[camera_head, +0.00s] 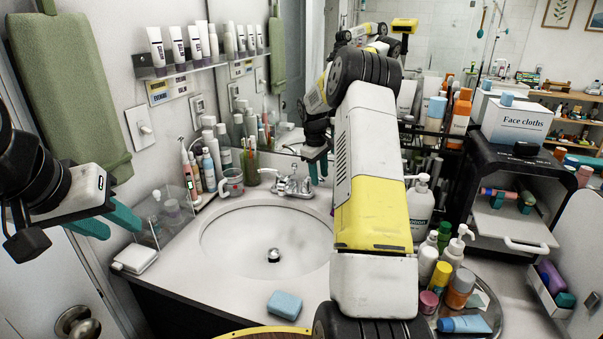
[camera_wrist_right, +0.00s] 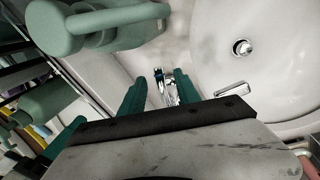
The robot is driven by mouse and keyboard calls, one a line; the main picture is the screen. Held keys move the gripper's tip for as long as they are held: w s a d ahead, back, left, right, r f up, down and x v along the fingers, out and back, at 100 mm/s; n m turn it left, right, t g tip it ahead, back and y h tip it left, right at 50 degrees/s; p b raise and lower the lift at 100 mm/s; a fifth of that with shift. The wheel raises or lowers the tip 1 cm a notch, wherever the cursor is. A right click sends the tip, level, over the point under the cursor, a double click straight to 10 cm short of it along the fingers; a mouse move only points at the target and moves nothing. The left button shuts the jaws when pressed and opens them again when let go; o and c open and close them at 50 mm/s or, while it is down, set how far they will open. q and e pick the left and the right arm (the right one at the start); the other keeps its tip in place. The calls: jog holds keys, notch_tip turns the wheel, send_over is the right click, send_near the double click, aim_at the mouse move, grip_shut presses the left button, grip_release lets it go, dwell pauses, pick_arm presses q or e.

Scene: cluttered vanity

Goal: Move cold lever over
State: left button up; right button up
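The chrome faucet (camera_head: 292,183) stands at the back rim of the white sink (camera_head: 225,245), with small handles beside its spout. I cannot tell which handle is the cold lever. My right gripper (camera_head: 318,168) is just above and to the right of the faucet, partly hidden behind its own arm. In the right wrist view its two teal fingers (camera_wrist_right: 160,92) are apart, with chrome faucet parts (camera_wrist_right: 168,84) showing between and beyond them. Contact cannot be told. A chrome bar (camera_wrist_right: 232,89) lies right of the fingers. My left gripper (camera_head: 108,222) is open and empty, at the far left.
A glass mug (camera_head: 231,182) and bottles (camera_head: 208,165) stand left of the faucet. A white pump bottle (camera_head: 420,208) stands right of my right arm. A blue soap bar (camera_head: 284,304) lies at the front rim. The basin is empty around its drain (camera_head: 273,255).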

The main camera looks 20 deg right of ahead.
jog(key=shift+f, duration=0.3)
grip_shut()
dwell(1.3)
